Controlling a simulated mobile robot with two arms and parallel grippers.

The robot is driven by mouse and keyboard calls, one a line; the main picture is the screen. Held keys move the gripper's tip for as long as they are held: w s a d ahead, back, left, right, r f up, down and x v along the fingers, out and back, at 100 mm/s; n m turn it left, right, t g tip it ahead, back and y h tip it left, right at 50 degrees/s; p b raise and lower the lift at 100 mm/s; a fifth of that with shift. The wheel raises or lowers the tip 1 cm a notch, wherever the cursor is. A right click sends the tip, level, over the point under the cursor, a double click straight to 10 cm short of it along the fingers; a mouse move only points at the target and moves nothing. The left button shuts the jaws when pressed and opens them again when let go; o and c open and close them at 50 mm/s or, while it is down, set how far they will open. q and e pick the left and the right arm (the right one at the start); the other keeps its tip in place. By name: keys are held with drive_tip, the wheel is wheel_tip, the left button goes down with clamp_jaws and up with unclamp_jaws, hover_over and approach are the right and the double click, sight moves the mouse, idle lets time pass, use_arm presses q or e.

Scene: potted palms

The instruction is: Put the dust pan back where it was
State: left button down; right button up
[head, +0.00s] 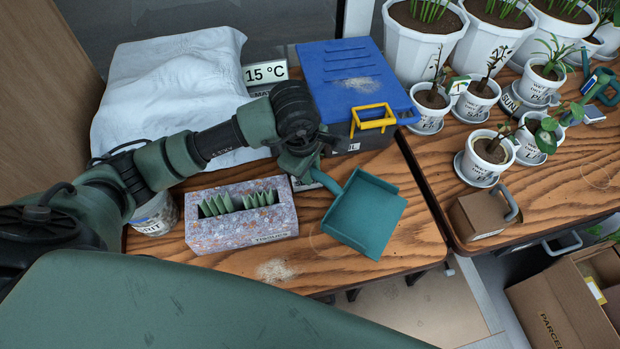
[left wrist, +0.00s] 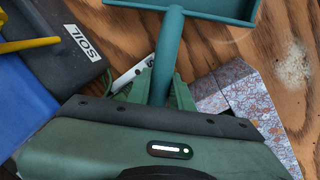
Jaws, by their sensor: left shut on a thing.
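The teal dust pan (head: 365,215) is over the front right part of the near wooden table, its scoop toward the front right. Its handle points back left into my left gripper (head: 312,170). In the left wrist view, the gripper (left wrist: 155,88) is shut around the handle, and the dust pan (left wrist: 171,45) extends away from the fingers. The pan looks empty. I cannot tell whether it touches the table. My right gripper is not in view.
Spilled grains (head: 276,270) lie near the front edge.

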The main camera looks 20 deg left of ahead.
use_arm(q)
wheel_tip(320, 180, down, 4)
drive_tip(key=shift+f, duration=0.1)
drive_tip(key=shift+f, duration=0.15)
drive_tip(key=c, duration=1.3)
unclamp_jaws()
drive_tip(key=shift+o, duration=0.2)
